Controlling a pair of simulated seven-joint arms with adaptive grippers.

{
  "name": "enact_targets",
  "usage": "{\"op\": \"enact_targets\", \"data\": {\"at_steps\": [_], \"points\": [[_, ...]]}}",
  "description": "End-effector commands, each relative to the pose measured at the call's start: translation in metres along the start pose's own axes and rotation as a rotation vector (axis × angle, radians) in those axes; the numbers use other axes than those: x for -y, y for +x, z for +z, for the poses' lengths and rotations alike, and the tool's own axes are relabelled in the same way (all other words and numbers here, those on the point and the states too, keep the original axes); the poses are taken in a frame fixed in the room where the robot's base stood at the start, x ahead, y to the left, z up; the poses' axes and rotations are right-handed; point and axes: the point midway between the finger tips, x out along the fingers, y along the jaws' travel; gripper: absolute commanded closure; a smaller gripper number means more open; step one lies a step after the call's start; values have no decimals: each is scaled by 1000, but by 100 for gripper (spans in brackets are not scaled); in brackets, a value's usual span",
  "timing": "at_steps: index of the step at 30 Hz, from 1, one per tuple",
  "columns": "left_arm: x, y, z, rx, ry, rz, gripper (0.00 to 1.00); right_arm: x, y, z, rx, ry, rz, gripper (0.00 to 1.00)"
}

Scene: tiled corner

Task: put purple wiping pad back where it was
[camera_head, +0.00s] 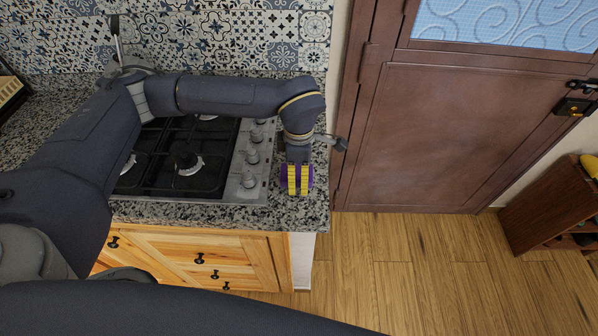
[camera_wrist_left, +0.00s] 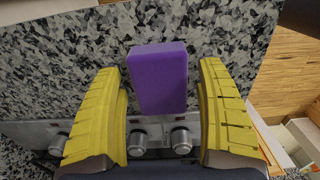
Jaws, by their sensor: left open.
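The purple wiping pad (camera_wrist_left: 158,78) lies on the speckled granite counter (camera_wrist_left: 225,40), near the row of stove knobs. My left gripper (camera_head: 298,182) is over the right end of the counter, above the pad. In the left wrist view its yellow fingers (camera_wrist_left: 163,115) are open, one on each side of the pad's near end, with gaps between fingers and pad. In the head view only slivers of the pad (camera_head: 311,176) show around the fingers. Whether the pad touches anything besides the counter cannot be told. My right gripper is not in view.
The gas stove (camera_head: 190,165) with its knobs (camera_head: 250,157) is left of the gripper. The counter ends just right of it, beside a brown door (camera_head: 450,130). Wooden drawers (camera_head: 200,255) are below. A wooden shelf (camera_head: 550,205) stands at far right.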

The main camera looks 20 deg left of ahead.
Motion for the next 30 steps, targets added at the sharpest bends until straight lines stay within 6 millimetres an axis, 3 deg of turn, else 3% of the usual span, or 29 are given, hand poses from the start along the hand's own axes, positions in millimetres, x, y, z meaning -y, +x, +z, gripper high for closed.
{"op": "enact_targets", "data": {"at_steps": [5,21,30], "points": [[-1,-14,0,2,1,4,27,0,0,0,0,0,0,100],[-1,-101,0,1,0,4,27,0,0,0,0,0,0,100],[0,-120,0,0,1,1,27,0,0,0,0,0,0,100]]}}
